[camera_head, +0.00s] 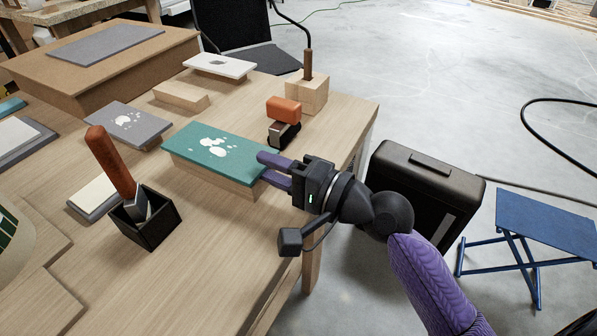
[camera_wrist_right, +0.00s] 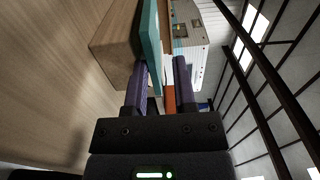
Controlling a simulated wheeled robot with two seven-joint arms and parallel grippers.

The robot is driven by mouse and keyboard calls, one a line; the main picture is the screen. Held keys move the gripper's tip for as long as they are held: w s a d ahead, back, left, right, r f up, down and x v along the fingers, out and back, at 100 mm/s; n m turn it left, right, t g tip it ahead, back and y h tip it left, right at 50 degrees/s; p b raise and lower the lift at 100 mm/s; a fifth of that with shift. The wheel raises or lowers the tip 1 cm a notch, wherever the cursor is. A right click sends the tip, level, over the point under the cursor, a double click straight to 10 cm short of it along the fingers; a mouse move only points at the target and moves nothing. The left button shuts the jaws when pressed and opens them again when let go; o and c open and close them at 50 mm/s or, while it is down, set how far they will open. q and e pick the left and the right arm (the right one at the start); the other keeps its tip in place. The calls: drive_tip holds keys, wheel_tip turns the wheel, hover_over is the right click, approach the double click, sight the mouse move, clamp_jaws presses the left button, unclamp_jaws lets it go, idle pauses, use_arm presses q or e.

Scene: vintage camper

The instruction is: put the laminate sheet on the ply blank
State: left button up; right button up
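A teal sheet (camera_head: 196,143) with white blotches lies flat on a pale wooden block (camera_head: 240,188); it looks like the laminate sheet. My right gripper (camera_head: 268,169) is at its right end, one finger near the top and the other lower. In the right wrist view, the fingers (camera_wrist_right: 161,92) stand apart on either side of the teal sheet's edge (camera_wrist_right: 151,45), with the wooden block (camera_wrist_right: 113,48) to the left. I cannot tell for certain which piece is the ply blank. My left gripper is not in view.
A grey blotched sheet (camera_head: 124,119), a white sheet (camera_head: 220,65) and a large brown box with a grey panel (camera_head: 106,44) stand around. A black holder (camera_head: 150,225) with a wooden-handled tool is front left. An orange-topped tool (camera_head: 284,109) is behind the gripper.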

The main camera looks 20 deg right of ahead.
drive_tip(key=shift+r, duration=0.25)
drive_tip(key=shift+s+d+r+p, duration=0.1)
drive_tip(key=shift+r+p, duration=0.3)
drive_tip(key=shift+p, duration=0.1)
drive_tip(key=b+v, duration=0.2)
drive_tip(key=v, duration=0.9)
drive_tip(key=s+d+f+g+h, duration=0.1)
drive_tip(key=d+f+g+h, duration=0.15)
drive_tip(key=f, duration=0.75)
drive_tip(key=s+d+f+g+h, duration=0.1)
drive_tip(key=d+f+h, duration=0.3)
drive_tip(key=f, duration=0.7)
drive_tip(key=s+d+f+g+h, duration=0.1)
drive_tip(key=d+f+g+h, duration=0.15)
drive_tip(key=f, duration=0.75)
drive_tip(key=s+a+f+n+g+h, duration=0.25)
drive_tip(key=s+f+n+g, duration=0.3)
drive_tip(key=s+f, duration=1)
drive_tip(key=s+a+f+n+g, duration=0.1)
drive_tip(key=s+n, duration=0.3)
drive_tip(key=s, duration=0.4)
drive_tip(key=s+a+f+n+g, duration=0.2)
drive_tip(key=s+n+g, duration=0.1)
drive_tip(key=s, duration=0.4)
drive_tip(key=shift+s+f+n, duration=0.25)
drive_tip(key=shift+s+n, duration=0.1)
drive_tip(key=shift+n, duration=0.1)
